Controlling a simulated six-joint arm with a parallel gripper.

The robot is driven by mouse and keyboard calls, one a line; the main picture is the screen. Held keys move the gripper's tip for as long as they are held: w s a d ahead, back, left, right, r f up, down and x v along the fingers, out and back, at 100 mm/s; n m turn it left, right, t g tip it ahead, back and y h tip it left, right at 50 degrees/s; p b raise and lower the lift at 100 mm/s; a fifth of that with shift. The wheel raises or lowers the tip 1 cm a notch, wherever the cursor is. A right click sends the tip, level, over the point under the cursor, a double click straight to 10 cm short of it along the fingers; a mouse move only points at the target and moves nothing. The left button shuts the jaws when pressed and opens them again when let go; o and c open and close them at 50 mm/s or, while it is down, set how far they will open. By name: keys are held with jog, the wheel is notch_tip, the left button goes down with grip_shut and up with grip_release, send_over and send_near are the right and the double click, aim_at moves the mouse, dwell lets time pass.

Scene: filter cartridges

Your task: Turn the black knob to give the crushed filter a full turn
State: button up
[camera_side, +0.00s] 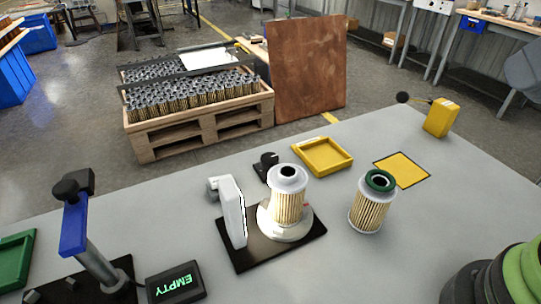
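A filter cartridge (287,205) with a grey cap stands upright on a pale round turntable (284,229), which sits on a black base plate (237,258). A white upright block (233,210) stands on the plate, left of it. A small black knob-like part (265,165) shows just behind this filter. A second filter (369,209), with a dark green ring on top, stands on the table to the right. I cannot tell from this view which filter is crushed. My gripper is not in view; only a green and black part of my arm shows at the bottom right.
A yellow tray (349,159) and a yellow square (402,170) lie behind the filters. A blue lever press (74,230) with a black top and a display reading EMPTY (176,283) stand at the left. A green tray (16,262) is at the left edge. A yellow box (441,117) stands far right.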

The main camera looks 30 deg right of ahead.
jog(key=o, duration=0.7)
jog(key=w+a+r+m, duration=0.1)
jog(key=w+m, duration=0.3)
jog(key=w, duration=0.2)
jog(key=shift+w+g, duration=0.3)
jog(key=shift+g, duration=0.1)
jog(key=m+g+y, duration=0.1)
jog(key=m+g, duration=0.2)
jog(key=m, duration=1.6)
send_over(270, 158)
jog(key=s+d, duration=0.3)
notch_tip(270, 158, down, 20)
jog(key=f, duration=0.1)
jog(key=x, duration=0.9)
jog(key=shift+w+a+f, duration=0.15)
jog(key=shift+a+f, duration=0.1)
jog(key=shift+f, duration=0.05)
jog(key=c, duration=0.9)
